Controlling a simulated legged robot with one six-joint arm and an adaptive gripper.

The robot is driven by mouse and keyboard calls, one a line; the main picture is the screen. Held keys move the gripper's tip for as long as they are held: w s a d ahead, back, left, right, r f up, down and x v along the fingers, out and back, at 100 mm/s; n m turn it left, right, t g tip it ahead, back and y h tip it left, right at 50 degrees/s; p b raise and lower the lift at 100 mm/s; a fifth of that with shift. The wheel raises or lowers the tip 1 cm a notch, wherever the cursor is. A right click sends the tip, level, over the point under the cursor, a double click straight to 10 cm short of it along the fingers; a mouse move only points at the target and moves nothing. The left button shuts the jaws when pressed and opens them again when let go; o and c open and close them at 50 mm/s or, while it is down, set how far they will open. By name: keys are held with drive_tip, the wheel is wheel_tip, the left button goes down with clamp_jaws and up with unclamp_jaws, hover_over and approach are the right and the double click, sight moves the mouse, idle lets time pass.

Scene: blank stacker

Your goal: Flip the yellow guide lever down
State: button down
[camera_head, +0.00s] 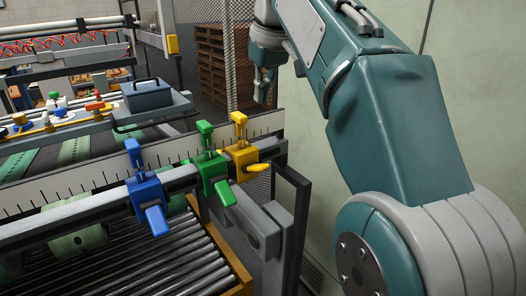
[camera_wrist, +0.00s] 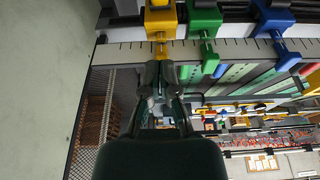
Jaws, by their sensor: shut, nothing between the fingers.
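The yellow guide (camera_head: 242,155) is clamped on the rail at its right end. Its yellow lever (camera_head: 257,168) sticks out to the right, roughly level, and an upright yellow handle (camera_head: 239,120) rises from its top. My gripper (camera_head: 263,95) is shut and empty, hanging above and a little to the right of the yellow guide, apart from the lever. In the wrist view, the fingertips of my gripper (camera_wrist: 158,68) are just below the yellow handle (camera_wrist: 160,47) in the picture; I cannot tell whether they touch.
The green guide (camera_head: 209,168) and blue guide (camera_head: 146,190) sit to the left on the same rail, their levers hanging down. A ruler strip (camera_head: 95,178) runs behind. A dark frame post (camera_head: 294,225) stands right of the guides. A mesh fence (camera_head: 240,50) is behind.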

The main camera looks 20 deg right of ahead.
drive_tip(key=shift+a, duration=0.3)
hover_over(261, 165)
drive_tip(key=w, duration=0.2)
drive_tip(key=x, duration=0.3)
drive_tip(key=s+x, duration=0.1)
drive_tip(key=x, duration=0.2)
drive_tip(key=s+x, duration=0.1)
drive_tip(key=x, duration=0.3)
drive_tip(key=shift+f, duration=0.2)
drive_tip(key=shift+s+d+f, duration=0.1)
drive_tip(key=shift+s+f, duration=0.3)
drive_tip(key=shift+f, duration=0.2)
drive_tip(key=shift+s+d+f, duration=0.15)
drive_tip(key=shift+s+f, duration=0.2)
drive_tip(key=shift+f, duration=0.2)
drive_tip(key=shift+s+d+f, duration=0.1)
drive_tip(key=shift+s+f, duration=0.1)
drive_tip(key=shift+f, duration=0.15)
